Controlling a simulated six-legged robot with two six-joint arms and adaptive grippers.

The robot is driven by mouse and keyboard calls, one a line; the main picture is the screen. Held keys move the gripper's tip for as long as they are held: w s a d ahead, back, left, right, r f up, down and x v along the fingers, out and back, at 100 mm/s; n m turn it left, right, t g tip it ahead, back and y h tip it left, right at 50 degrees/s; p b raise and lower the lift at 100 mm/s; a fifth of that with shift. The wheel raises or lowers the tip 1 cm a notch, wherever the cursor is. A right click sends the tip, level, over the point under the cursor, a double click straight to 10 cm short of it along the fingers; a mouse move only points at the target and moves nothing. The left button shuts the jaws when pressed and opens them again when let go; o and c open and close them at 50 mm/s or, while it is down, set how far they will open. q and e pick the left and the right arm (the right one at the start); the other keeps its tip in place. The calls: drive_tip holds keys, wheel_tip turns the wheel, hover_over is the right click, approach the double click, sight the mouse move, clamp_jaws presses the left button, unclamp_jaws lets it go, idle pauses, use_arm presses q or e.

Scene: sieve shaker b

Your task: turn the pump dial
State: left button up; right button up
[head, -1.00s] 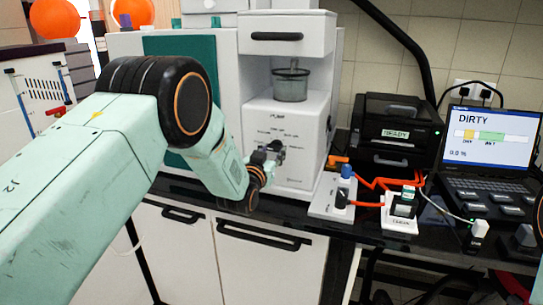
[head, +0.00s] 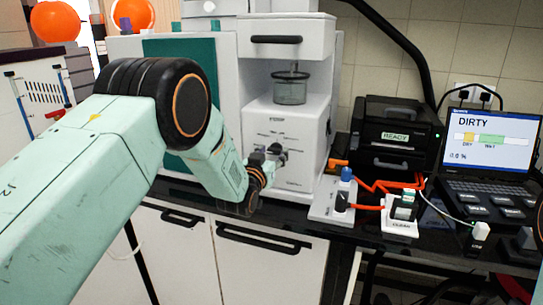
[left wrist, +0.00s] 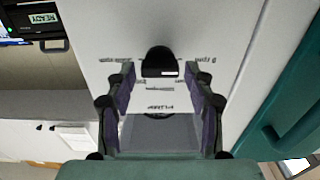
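The pump unit (head: 300,178) is a white box with printed labels on its front and a glass vessel (head: 290,88) above it. Its black pump dial (left wrist: 160,61) shows in the left wrist view at the top middle, just ahead of and between the fingertips. In the head view the dial is largely hidden by my gripper. My left gripper (head: 270,156) is at the pump's front face. In the left wrist view its two fingers (left wrist: 163,85) stand apart, one on each side of the dial; contact cannot be told.
A black device marked READY (head: 397,137) stands right of the pump. A laptop (head: 490,140) reads DIRTY. Small switch boxes (head: 345,198) with orange cables lie on the dark bench. White cabinets are below. A green-panelled white housing is on the left.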

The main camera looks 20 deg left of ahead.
use_arm(q)
drive_tip(key=shift+o, duration=0.5)
drive_tip(key=shift+s+f, duration=0.15)
drive_tip(key=s, duration=1.2)
drive_tip(key=shift+a, duration=0.25)
drive_tip(key=shift+w+f, duration=0.1)
drive_tip(key=s+f+g+b, duration=0.1)
drive_tip(key=s+f+g, duration=0.4)
drive_tip(key=s+f, duration=0.45)
drive_tip(key=s+f+g+b, duration=0.2)
drive_tip(key=s+f+g, duration=0.35)
drive_tip(key=f, duration=0.75)
drive_tip(key=s+f+g+b, duration=0.2)
drive_tip(key=s+f, duration=0.3)
drive_tip(key=s, duration=0.5)
drive_tip(key=s+f+g+b, duration=0.2)
drive_tip(key=s+f, duration=0.4)
drive_tip(key=s, duration=0.4)
drive_tip(key=s+f+g+b, duration=0.2)
drive_tip(key=s+f, duration=0.3)
drive_tip(key=s, duration=0.4)
drive_tip(key=shift+s+a+f+n+g, duration=0.3)
drive_tip(key=shift+s+f+g, duration=0.1)
drive_tip(key=shift+g, duration=0.35)
